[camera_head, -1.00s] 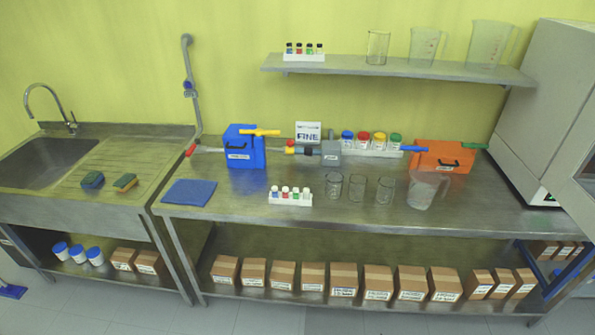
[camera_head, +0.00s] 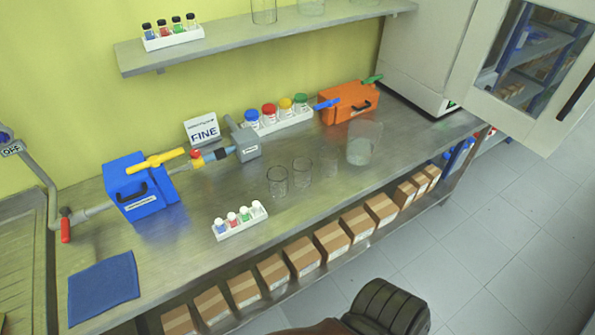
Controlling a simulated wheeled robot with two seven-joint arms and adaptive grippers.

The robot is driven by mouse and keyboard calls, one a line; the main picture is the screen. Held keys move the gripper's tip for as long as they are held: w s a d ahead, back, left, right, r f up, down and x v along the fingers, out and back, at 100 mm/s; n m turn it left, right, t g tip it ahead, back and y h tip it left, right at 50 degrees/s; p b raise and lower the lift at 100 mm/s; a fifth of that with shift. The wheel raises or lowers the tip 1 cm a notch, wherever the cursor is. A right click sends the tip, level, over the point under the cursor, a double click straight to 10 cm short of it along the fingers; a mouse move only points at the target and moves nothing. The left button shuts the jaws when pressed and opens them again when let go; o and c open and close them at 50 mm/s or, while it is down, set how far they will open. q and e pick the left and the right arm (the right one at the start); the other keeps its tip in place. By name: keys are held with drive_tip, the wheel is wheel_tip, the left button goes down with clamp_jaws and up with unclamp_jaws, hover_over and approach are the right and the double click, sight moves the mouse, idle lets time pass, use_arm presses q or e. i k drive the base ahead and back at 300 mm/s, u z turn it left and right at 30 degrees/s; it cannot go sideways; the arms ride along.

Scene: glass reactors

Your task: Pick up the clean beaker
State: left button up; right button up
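Three small clear glass beakers stand in a row on the steel bench: a left one (camera_head: 277,181), a middle one (camera_head: 302,173) and a right one (camera_head: 329,161). A larger clear beaker or jug (camera_head: 364,145) stands to their right. More clear vessels stand on the wall shelf, such as one at its middle (camera_head: 264,11), partly cut off by the top edge. I cannot tell from their looks which beaker is the clean one. All the beakers look upright and untouched. Neither of my grippers can be made out in the view.
A white rack of small bottles (camera_head: 239,220) stands in front of the beakers. Behind are a grey box (camera_head: 246,146), several colour-lidded jars (camera_head: 268,112) and an orange box (camera_head: 347,102). A blue box (camera_head: 138,188) and blue cloth (camera_head: 104,288) lie left. An open cabinet door (camera_head: 530,65) juts out right.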

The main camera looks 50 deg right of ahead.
sight(277, 176)
drive_tip(key=z, duration=0.95)
drive_tip(key=i, duration=0.9)
drive_tip(key=z, duration=0.9)
